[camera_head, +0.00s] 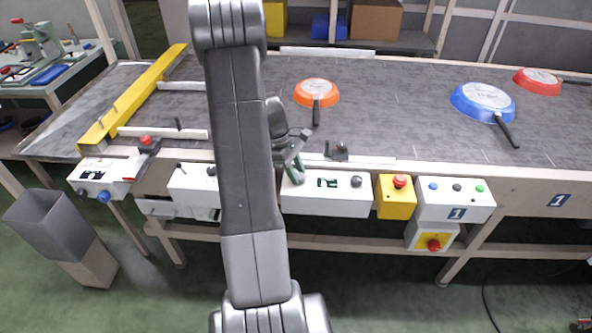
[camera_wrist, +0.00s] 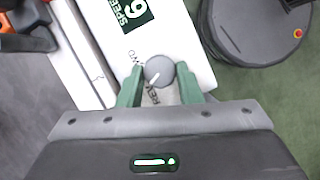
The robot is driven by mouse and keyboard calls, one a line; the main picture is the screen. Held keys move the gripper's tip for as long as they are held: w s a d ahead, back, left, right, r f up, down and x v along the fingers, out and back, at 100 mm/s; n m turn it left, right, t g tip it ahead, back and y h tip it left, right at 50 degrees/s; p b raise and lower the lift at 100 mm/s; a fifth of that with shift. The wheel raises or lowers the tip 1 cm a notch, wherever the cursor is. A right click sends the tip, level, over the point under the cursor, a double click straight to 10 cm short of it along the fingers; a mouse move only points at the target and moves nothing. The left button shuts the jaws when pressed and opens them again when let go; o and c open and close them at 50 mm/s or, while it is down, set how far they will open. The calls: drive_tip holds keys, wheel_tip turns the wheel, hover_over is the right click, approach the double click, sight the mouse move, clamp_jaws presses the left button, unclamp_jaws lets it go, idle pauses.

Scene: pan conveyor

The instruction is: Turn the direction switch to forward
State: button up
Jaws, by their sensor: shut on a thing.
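The direction switch is a round grey knob (camera_wrist: 160,69) with a white pointer line, on a white control box (camera_head: 325,207). In the wrist view its pointer slants toward the lower left, and small dark lettering beside it is partly covered and hard to read. My gripper (camera_wrist: 158,82) has its green fingers on both sides of the knob and is shut on it. In the head view my gripper (camera_head: 296,170) is at the left end of the box and hides the knob.
A green display (camera_head: 327,183) and a dark knob (camera_head: 356,181) are on the same box. A yellow box with a red button (camera_head: 400,181) stands to its right. The conveyor (camera_head: 400,120) behind carries an orange pan (camera_head: 316,91), a blue pan (camera_head: 483,100) and a red pan (camera_head: 537,80).

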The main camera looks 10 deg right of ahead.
drive_tip(key=m, duration=0.2)
drive_tip(key=m+g+y, duration=0.1)
drive_tip(key=m, duration=0.1)
drive_tip(key=m+y+p, duration=0.1)
drive_tip(key=m, duration=0.1)
drive_tip(key=shift+w+d+m+g, duration=0.15)
drive_tip(key=shift+d+m+g, duration=0.15)
drive_tip(key=shift+g, duration=0.1)
drive_tip(key=m+y, duration=0.2)
drive_tip(key=m, duration=0.4)
drive_tip(key=shift+d, duration=0.15)
drive_tip(key=shift+y, duration=0.3)
drive_tip(key=o, duration=1)
drive_tip(key=v, duration=1.4)
drive_tip(key=shift+f, duration=0.2)
